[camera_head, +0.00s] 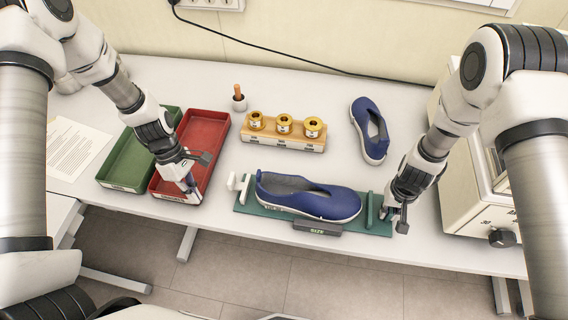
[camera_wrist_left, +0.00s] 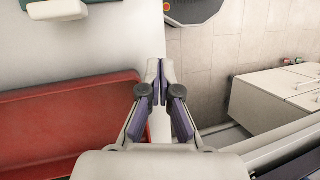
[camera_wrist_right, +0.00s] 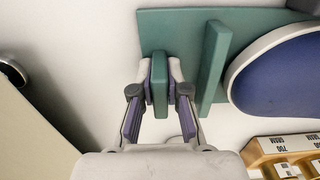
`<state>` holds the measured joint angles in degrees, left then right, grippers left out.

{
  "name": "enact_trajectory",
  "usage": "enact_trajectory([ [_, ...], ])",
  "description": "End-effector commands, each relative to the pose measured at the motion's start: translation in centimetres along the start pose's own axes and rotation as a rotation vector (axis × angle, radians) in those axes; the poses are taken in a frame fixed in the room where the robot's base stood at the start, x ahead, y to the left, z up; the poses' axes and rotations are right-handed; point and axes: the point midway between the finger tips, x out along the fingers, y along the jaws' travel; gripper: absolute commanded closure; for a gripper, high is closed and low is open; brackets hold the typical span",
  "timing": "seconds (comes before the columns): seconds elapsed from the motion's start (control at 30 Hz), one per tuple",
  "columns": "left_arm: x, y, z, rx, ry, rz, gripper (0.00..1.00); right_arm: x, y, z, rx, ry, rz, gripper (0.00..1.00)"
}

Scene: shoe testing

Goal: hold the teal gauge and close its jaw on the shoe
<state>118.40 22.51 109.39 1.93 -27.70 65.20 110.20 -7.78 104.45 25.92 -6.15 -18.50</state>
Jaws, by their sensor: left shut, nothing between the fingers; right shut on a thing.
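The teal gauge (camera_head: 262,218) lies flat on the table with a blue shoe (camera_head: 318,200) on its plate. Its white jaw (camera_head: 241,186) stands at the left end, close to the shoe. An upright teal bar (camera_wrist_right: 213,66) stands beside the shoe's other end, which also shows in the right wrist view (camera_wrist_right: 285,75). My right gripper (camera_wrist_right: 160,72) is shut on a teal post (camera_wrist_right: 160,95) at the gauge's right end. My left gripper (camera_head: 190,184) is shut and empty, over the red tray's front right side, left of the white jaw. Its fingers meet in the left wrist view (camera_wrist_left: 160,72).
A red tray (camera_head: 216,135) and a green tray (camera_head: 113,182) lie at the left. A wooden block (camera_head: 262,139) with brass weights stands behind the gauge. Another blue shoe (camera_head: 371,130) lies behind right. A cream machine (camera_head: 462,190) bounds the right side.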

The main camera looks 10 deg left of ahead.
Motion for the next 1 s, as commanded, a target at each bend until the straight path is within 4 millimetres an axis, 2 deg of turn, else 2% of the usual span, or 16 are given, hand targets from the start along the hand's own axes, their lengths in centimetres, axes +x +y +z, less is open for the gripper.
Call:
enact_trajectory([
  [0.03, -3.2, 2.3, -0.7, -0.022, -0.027, 0.081, 1.0, 0.1, 0.0, 0.0, 0.0, -0.001, 0.0, 1.0],
  [0.1, -6.7, 4.5, -1.4, -0.036, -0.045, 0.185, 1.0, 0.1, 0.0, 0.0, 0.0, -0.001, 0.0, 1.0],
  [0.2, -9.5, 5.5, -1.4, -0.041, -0.067, 0.257, 1.0, 0.1, 0.0, 0.0, 0.0, -0.001, 0.0, 1.0],
  [0.27, -10.0, 5.7, -1.3, -0.037, -0.068, 0.27, 1.0, 0.1, 0.0, 0.0, 0.0, 0.0, 0.0, 1.0],
  [0.37, -9.4, 5.9, -1.1, -0.034, -0.066, 0.271, 1.0, 0.1, 0.0, 0.0, 0.0, 0.0, 0.0, 1.0],
  [0.47, -7.8, 6.3, -1.1, -0.033, -0.064, 0.268, 1.0, 0.1, 0.0, 0.0, 0.0, 0.0, 0.0, 1.0],
  [0.83, 0.0, 8.3, -0.6, -0.033, -0.062, 0.266, 1.0, 0.0, 0.0, 0.0, 0.0, 0.0, 0.0, 1.0],
  [0.9, 0.0, 8.5, 1.0, -0.027, -0.061, 0.268, 1.0, 0.0, 0.0, 0.0, 0.0, 0.0, 0.0, 1.0],
  [1.0, 0.4, 8.7, 2.3, -0.03, -0.061, 0.268, 1.0, 0.0, 0.0, 0.0, 0.0, 0.0, 0.0, 1.0],
])
